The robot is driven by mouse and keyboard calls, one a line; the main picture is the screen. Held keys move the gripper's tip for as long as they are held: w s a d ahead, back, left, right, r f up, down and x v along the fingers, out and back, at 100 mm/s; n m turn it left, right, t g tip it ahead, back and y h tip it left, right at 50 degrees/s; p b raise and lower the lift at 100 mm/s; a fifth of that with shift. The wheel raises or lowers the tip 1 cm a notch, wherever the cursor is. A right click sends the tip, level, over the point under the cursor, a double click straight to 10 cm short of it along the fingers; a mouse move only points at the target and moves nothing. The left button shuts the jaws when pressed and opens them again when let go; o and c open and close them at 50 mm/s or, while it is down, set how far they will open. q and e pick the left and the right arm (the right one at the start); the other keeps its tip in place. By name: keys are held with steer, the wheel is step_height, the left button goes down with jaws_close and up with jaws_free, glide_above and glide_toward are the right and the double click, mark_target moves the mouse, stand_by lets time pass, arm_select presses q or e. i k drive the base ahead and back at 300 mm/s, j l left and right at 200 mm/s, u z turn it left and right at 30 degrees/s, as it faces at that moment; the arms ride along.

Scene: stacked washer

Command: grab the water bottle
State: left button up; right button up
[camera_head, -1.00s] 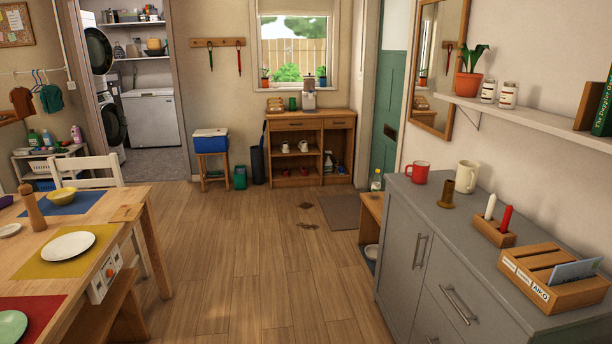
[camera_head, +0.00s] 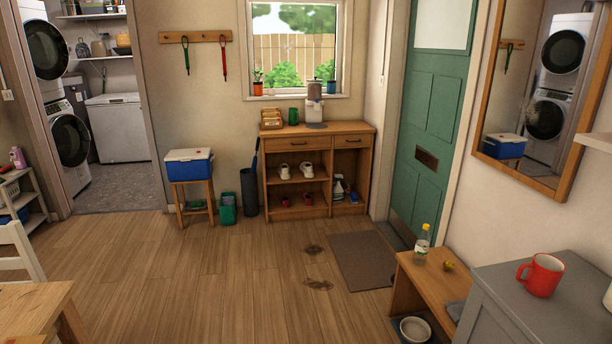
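A clear water bottle (camera_head: 422,246) with a yellow cap and a pale label stands upright on the wooden bench (camera_head: 412,287) at the right, near the green door. Neither of my grippers shows in the head view.
A grey cabinet with a red mug (camera_head: 540,275) stands at the right front, beside the bench. A bowl (camera_head: 414,329) sits low by the bench. A wooden table (camera_head: 35,305) and white chair (camera_head: 20,254) are at the left. The middle floor is clear, with dark stains and a doormat (camera_head: 362,262).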

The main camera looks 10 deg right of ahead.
mark_target(423, 243)
steer(key=i+z, duration=0.25)
steer(key=i, duration=0.45)
steer(key=i+j+z, duration=0.3)
steer(key=i, duration=0.4)
steer(key=l, duration=0.1)
